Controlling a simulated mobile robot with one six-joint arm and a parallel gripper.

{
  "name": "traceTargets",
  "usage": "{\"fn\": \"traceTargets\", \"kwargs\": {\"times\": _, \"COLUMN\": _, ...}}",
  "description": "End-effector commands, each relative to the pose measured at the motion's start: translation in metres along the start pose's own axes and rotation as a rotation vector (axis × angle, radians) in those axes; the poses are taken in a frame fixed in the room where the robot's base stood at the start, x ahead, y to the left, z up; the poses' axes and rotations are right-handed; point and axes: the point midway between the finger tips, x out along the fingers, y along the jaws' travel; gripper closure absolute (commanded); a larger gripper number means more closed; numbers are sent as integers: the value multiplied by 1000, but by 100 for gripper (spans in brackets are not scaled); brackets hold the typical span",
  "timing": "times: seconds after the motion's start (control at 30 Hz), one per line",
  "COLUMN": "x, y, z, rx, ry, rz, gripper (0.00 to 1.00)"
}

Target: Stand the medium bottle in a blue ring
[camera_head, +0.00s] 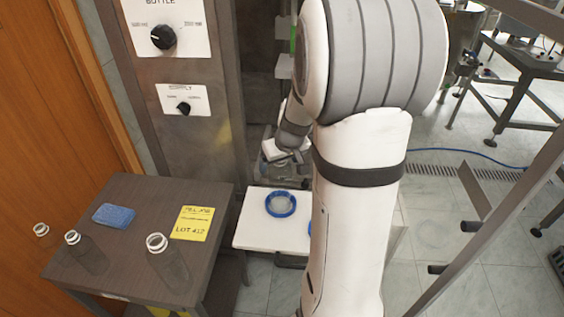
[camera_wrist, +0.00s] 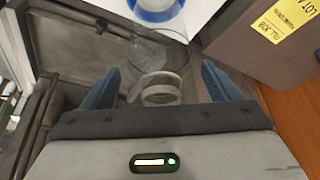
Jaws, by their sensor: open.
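A clear bottle (camera_wrist: 158,55) is seen from above in the wrist view, its neck toward the camera. My gripper (camera_wrist: 160,88) is open, with one blue finger on each side of the neck; I cannot tell whether either touches it. In the head view my gripper (camera_head: 277,155) is partly hidden by my arm, in front of the machine. A blue ring (camera_head: 281,214) lies on the white shelf (camera_head: 253,238); a ring also shows cut off in the wrist view (camera_wrist: 157,15). A blue sliver beside my arm may be another ring. I cannot confirm the bottle's size.
A blue sponge (camera_head: 113,215) and a yellow note (camera_head: 192,223) lie there too. The machine's knob panel (camera_head: 184,101) stands behind. A metal frame is at right.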

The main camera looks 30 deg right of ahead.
Motion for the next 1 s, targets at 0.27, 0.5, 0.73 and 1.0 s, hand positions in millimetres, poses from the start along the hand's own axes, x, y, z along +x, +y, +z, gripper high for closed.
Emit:
{"fn": "traceTargets", "kwargs": {"times": 0.27, "x": -60, "y": 1, "z": -1, "rx": 1, "ry": 7, "rz": 4, "gripper": 18}}
{"fn": "traceTargets", "kwargs": {"times": 0.5, "x": -100, "y": 1, "z": 0, "rx": 1, "ry": 5, "rz": 3, "gripper": 18}}
{"fn": "traceTargets", "kwargs": {"times": 0.73, "x": -119, "y": -22, "z": 11, "rx": -7, "ry": -13, "rz": -8, "gripper": 18}}
{"fn": "traceTargets", "kwargs": {"times": 1.0, "x": -148, "y": -118, "z": 97, "rx": -19, "ry": -120, "rz": -22, "gripper": 18}}
